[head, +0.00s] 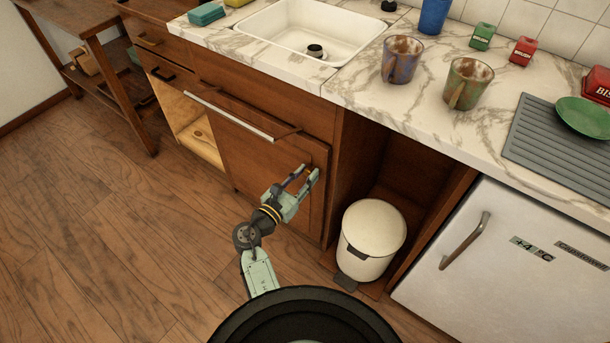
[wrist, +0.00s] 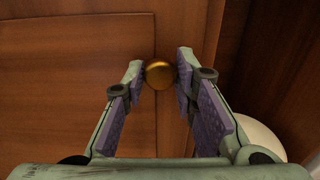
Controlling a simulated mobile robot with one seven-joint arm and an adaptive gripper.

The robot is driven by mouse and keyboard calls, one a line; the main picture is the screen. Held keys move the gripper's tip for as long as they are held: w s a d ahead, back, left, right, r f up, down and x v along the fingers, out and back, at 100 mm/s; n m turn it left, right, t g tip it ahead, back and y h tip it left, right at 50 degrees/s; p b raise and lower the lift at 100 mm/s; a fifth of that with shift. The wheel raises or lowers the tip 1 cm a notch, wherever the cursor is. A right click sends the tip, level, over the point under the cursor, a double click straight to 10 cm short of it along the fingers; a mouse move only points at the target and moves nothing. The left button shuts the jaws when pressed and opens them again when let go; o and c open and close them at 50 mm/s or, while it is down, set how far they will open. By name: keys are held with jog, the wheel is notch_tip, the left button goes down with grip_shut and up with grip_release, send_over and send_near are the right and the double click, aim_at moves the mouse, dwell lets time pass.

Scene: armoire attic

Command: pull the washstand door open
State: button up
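The washstand door (head: 262,160) is a brown wooden panel below the sink, and it looks shut. A round brass knob (wrist: 160,74) sits near its right edge. In the head view my gripper (head: 308,171) is at the upper right part of the door and largely hides the knob. In the wrist view my gripper (wrist: 160,72) is open, with one fingertip on each side of the knob. The gaps beside the knob are small, and I cannot tell whether either fingertip touches it.
A pale rail (head: 228,114) runs across the front above the door. A white pedal bin (head: 373,232) stands to the right in an open bay. A white fridge (head: 500,262) is farther right. The wooden floor (head: 130,220) at left is clear.

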grip_shut()
dwell(0.3)
jog(key=shift+s+a, duration=0.1)
jog(key=shift+s, duration=0.05)
